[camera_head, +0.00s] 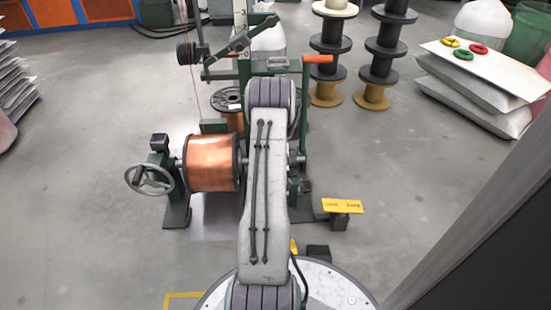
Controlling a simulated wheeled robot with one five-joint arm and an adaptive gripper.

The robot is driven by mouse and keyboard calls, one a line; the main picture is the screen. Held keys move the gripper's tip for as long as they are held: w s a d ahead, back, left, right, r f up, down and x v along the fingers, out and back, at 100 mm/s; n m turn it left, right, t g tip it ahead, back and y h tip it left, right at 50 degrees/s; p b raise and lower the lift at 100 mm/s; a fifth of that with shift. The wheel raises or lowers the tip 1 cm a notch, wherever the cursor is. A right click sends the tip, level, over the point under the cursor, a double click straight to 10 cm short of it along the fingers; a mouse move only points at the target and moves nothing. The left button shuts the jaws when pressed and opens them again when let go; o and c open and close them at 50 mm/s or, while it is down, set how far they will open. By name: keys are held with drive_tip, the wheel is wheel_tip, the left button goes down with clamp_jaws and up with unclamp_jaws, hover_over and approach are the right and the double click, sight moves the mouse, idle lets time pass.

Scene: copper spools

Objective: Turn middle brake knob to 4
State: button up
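A green winding stand holds a copper spool (211,163) on a horizontal shaft. A grey handwheel (149,180) sits at the shaft's left end. My arm stretches from the bottom centre up over the stand and covers its middle and right part. My gripper does not show; the arm hides whatever lies behind it. I cannot make out a middle brake knob or its setting. A post with a numbered scale (241,30) rises behind the stand. An orange-handled lever (318,59) tops a green upright right of my arm.
Stacks of black spools (329,45) stand at the back. Rings lie on a white board (487,70) over sacks at the upper right. Grey floor is open on both sides.

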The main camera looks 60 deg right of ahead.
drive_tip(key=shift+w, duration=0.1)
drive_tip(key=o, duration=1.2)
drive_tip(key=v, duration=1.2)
